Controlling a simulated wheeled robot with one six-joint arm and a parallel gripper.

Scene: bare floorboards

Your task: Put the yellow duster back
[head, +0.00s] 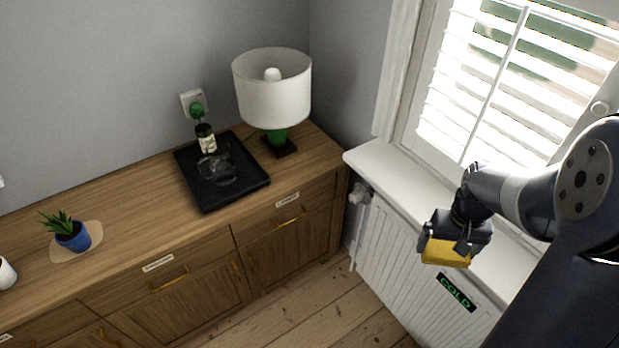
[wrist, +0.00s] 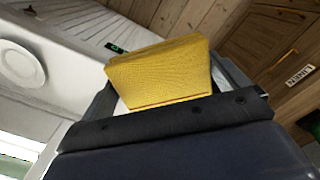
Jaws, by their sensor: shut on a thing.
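The yellow duster (head: 446,251) is a folded yellow cloth held in my gripper (head: 448,245), in front of the radiator and window sill at the right of the head view. In the wrist view the duster (wrist: 160,75) fills the middle, pinched between the two dark fingers of my gripper (wrist: 170,95). My gripper is shut on it. The duster's lower edge hangs free in the air.
A wooden sideboard (head: 190,245) carries a black tray (head: 248,185) with a bottle and a glass item, a lamp (head: 272,90) and a potted plant (head: 72,234). A white radiator (head: 395,262) with a "COLD" sign stands below the white sill (head: 400,187). Bare floorboards (head: 300,310) lie between.

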